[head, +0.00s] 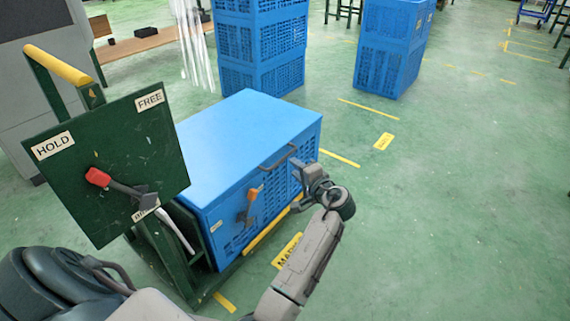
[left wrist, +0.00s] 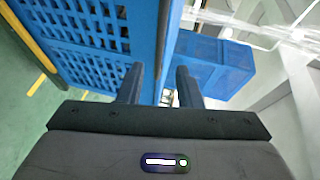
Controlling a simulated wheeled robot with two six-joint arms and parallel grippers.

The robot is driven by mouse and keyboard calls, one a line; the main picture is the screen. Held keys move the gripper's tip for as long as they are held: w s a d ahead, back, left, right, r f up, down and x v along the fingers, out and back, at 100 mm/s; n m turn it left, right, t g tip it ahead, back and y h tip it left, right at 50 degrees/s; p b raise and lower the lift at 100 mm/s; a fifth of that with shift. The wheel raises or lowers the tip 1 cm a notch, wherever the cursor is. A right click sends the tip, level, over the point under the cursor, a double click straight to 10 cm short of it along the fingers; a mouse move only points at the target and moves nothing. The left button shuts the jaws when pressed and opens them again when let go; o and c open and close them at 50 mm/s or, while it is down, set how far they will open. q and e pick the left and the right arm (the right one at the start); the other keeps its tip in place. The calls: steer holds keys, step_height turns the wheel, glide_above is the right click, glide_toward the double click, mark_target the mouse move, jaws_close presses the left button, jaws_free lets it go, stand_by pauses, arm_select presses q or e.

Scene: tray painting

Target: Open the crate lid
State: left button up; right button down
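The blue crate (head: 228,232) has perforated walls and a smooth flat blue lid (head: 235,140), which lies shut on top. A dark handle (head: 279,156) is at the lid's front edge, and an orange-tipped latch or lever (head: 252,196) is on the front wall. My left gripper (head: 301,176) is beside the crate's front right corner, below the lid edge. In the left wrist view its two fingers (left wrist: 159,88) stand apart, with the perforated wall (left wrist: 80,35) to the left. I cannot tell whether they touch the crate. My right gripper is out of view.
A green panel (head: 120,135) with HOLD and FREE labels and a red-knobbed lever (head: 98,177) stands left of the crate. Stacked blue crates (head: 262,45) and another stack (head: 390,45) stand behind. Green floor to the right (head: 470,200) is clear.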

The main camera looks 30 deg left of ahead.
mark_target(284, 159)
arm_select(q)
steer(key=b+x, duration=0.2)
steer(key=x, duration=0.6)
steer(key=shift+w+a, duration=0.15)
steer(key=shift+a, duration=0.15)
jaws_close()
